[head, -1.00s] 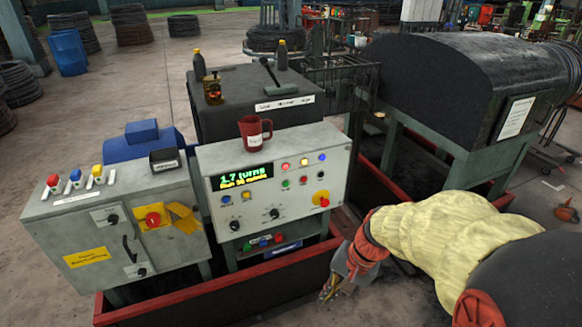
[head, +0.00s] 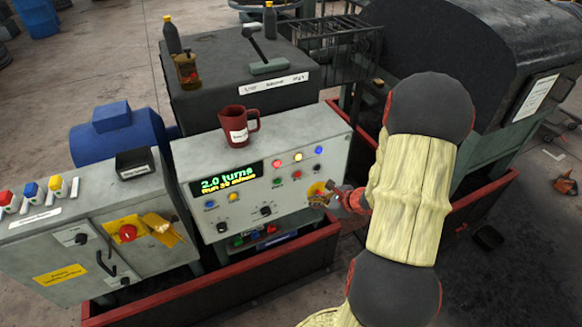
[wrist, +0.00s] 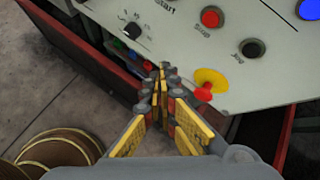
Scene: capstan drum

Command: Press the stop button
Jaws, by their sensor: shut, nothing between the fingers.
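The stop button is a round red button (wrist: 211,17) with a "Stop" label under it, at the top of the wrist view. In the head view it is the small red button (head: 297,175) in the lower button row of the control box. My gripper (wrist: 162,72) is shut and empty, its fingertips below and left of that button, over the panel's lower part. In the head view my gripper (head: 322,197) is at the panel's right side, partly over the yellow-backed red mushroom button. I cannot tell whether it touches the panel.
The red mushroom button (wrist: 205,93) is just right of my fingers. A black "Jog" button (wrist: 252,48) is right of the stop button, and a black knob (wrist: 132,30) is to the left. A red mug (head: 238,127) stands on the box. A red-edged trough (head: 250,288) runs below.

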